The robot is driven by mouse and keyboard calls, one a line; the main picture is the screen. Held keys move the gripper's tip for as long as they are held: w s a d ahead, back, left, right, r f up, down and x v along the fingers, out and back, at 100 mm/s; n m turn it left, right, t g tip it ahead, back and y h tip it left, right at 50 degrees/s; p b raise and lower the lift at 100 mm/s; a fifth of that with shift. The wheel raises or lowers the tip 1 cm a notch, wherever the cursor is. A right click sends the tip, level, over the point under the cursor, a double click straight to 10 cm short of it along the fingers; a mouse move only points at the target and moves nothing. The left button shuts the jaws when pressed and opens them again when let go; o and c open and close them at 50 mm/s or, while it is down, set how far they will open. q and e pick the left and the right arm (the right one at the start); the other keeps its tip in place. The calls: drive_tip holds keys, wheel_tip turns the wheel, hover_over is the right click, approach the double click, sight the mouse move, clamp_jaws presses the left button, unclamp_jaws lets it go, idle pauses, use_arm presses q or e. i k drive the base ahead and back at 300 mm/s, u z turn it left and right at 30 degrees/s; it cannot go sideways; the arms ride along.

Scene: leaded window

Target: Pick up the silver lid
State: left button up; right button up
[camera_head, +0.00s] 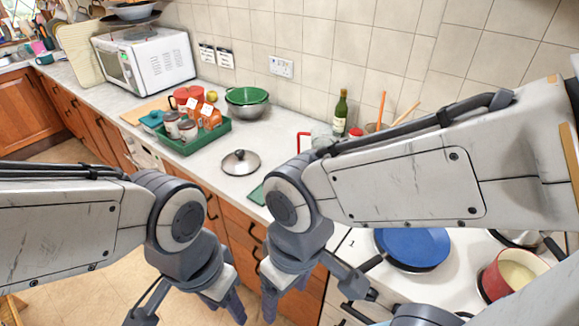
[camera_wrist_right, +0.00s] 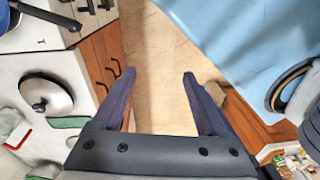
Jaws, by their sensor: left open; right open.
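The silver lid (camera_head: 240,162), round with a dark knob, lies on the pale worktop near its front edge, in the middle of the head view. It also shows at the left of the right wrist view (camera_wrist_right: 47,92). My right gripper (camera_head: 281,290) is open and empty, pointing down in front of the worktop edge, apart from the lid. Its open fingers (camera_wrist_right: 159,75) show over the floor in the right wrist view. My left gripper (camera_head: 234,303) is open, low in front of the cabinets and left of the right one. Its fingers are partly hidden by its own wrist.
A green tray (camera_head: 195,144) with jars and cartons stands left of the lid. Green and metal bowls (camera_head: 246,100) are behind it. A bottle (camera_head: 340,113) stands by the wall. A blue pan (camera_head: 413,247) and a red pot (camera_head: 513,272) are at the right. Worktop around the lid is mostly clear.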

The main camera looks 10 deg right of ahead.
sight(240, 162)
drive_tip(key=k, duration=0.55)
drive_tip(key=u, duration=0.6)
drive_tip(key=i, duration=0.5)
drive_tip(key=u, duration=0.7)
drive_tip(key=i, duration=0.75)
drive_tip(key=u, duration=0.15)
